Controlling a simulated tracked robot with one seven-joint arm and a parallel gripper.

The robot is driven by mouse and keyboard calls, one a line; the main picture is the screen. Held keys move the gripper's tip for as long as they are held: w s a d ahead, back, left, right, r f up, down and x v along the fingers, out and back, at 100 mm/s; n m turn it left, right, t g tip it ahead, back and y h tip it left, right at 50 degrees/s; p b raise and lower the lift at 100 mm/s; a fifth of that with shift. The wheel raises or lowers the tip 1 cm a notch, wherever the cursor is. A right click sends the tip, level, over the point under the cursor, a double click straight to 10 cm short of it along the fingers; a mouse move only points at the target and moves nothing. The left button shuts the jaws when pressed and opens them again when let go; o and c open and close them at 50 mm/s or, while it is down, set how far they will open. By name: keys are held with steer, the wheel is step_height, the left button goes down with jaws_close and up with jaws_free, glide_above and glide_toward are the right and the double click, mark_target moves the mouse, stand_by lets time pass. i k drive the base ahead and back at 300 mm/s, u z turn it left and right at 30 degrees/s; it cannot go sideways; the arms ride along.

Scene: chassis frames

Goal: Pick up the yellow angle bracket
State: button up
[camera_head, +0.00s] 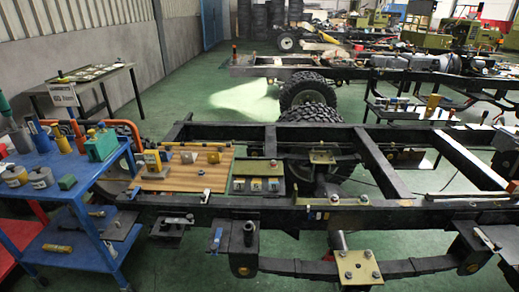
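The near black chassis frame (300,213) fills the foreground, with a bolted yellowish plate (358,266) in front. A blue cart (75,165) with cans and tools stands at left. A small table (84,82) stands by the wall. Green floor (200,95) is clear behind.

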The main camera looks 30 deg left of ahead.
mark_target(212, 157)
steer(key=u, duration=0.15)
steer(key=i, duration=0.15)
steer(key=z, duration=1.6)
steer(key=k, duration=3)
steer(key=u, duration=1.3)
steer(key=i, duration=0.8)
steer(key=u, duration=0.1)
